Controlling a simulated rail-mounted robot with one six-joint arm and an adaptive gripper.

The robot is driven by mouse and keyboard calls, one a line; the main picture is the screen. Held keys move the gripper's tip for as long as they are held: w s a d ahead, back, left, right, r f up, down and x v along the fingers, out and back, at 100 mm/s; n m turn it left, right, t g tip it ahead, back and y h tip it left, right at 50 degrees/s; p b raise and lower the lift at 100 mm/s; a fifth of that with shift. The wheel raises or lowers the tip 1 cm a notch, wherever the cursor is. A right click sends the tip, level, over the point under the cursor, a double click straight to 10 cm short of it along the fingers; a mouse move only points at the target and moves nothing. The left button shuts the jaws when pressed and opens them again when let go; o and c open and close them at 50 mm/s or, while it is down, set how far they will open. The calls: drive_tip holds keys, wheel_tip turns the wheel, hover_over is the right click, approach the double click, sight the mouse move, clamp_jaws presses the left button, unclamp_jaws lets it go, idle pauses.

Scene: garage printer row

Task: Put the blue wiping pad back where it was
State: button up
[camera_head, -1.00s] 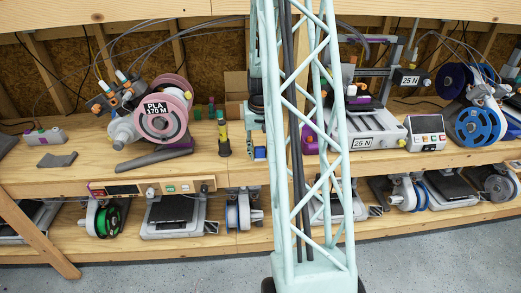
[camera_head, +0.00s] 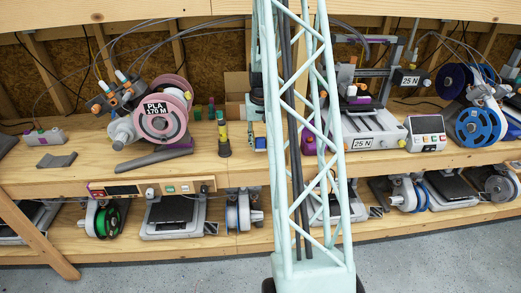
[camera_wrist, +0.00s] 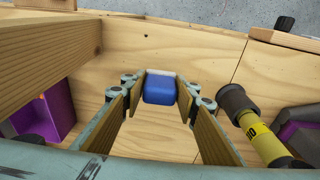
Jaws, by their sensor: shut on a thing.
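The blue wiping pad (camera_wrist: 160,90), a small block with a pale upper edge, is between the fingertips of my gripper (camera_wrist: 162,98) in the wrist view. The fingers are shut on its two sides. Bare bench wood (camera_wrist: 185,45) shows around and beyond it; I cannot tell how high above the bench it is. In the head view, the pad (camera_head: 260,143) is a small blue patch beside my mast, and most of my gripper is hidden there.
A yellow and black upright tool (camera_head: 223,138) stands close to the left of the pad; it also shows in the wrist view (camera_wrist: 262,140). A grey flat bar (camera_head: 153,160) and a pink spool (camera_head: 161,114) are further left. A printer (camera_head: 365,125) stands right of my mast.

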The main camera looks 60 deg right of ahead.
sight(260, 149)
drive_tip(key=shift+w+d, duration=0.15)
drive_tip(key=shift+d, duration=0.05)
drive_tip(key=shift+d+f, duration=0.1)
drive_tip(key=shift+f, duration=0.25)
drive_tip(key=shift+f+b, duration=0.35)
drive_tip(key=shift+f, duration=1.1)
drive_tip(key=shift+f, duration=0.1)
drive_tip(key=o, duration=0.8)
drive_tip(key=shift+s+a+r+p, duration=0.15)
drive_tip(key=shift+a+r+p, duration=0.1)
drive_tip(key=shift+r, duration=1.75)
drive_tip(key=shift+s+a+r+p, duration=0.2)
drive_tip(key=shift+r+p, duration=0.05)
drive_tip(key=shift+r, duration=1.8)
drive_tip(key=shift+s+a+r+p, duration=0.15)
drive_tip(key=shift+a+r+p, duration=0.1)
drive_tip(key=shift+r, duration=1.75)
